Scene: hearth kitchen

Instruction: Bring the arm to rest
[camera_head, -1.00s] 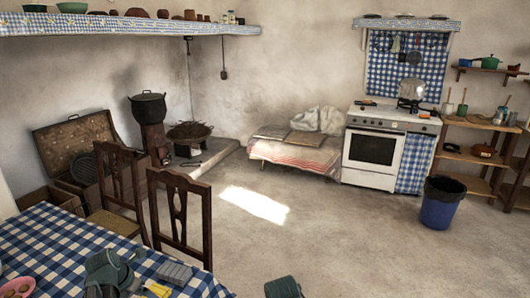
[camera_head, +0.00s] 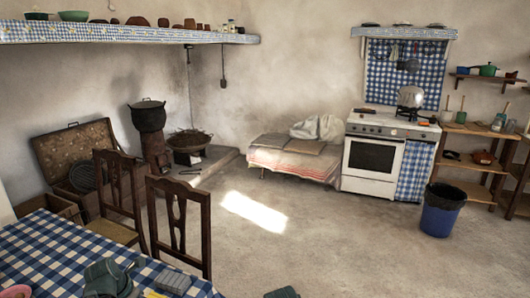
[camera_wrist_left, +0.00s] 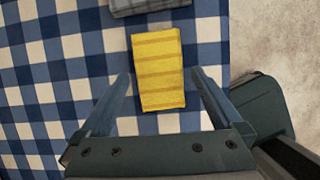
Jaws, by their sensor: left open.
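My left gripper (camera_wrist_left: 161,73) is open and empty in the left wrist view. Its two fingers stand on either side of a yellow striped cloth-like piece (camera_wrist_left: 158,75) without visibly gripping it. The yellow piece lies on the blue-and-white checked tablecloth (camera_wrist_left: 75,75); I cannot tell the height of the fingers above it. In the head view, part of my left arm shows at the bottom, and its fingertips are not visible. A sliver of my other arm seems to show at the bottom centre; its gripper is not in view.
A grey folded item (camera_head: 172,280) lies on the table just beyond the yellow piece. Two wooden chairs (camera_head: 178,190) stand at the table's far side. A blue bin (camera_head: 440,215) and a white stove (camera_head: 372,165) are at the right. The middle floor is clear.

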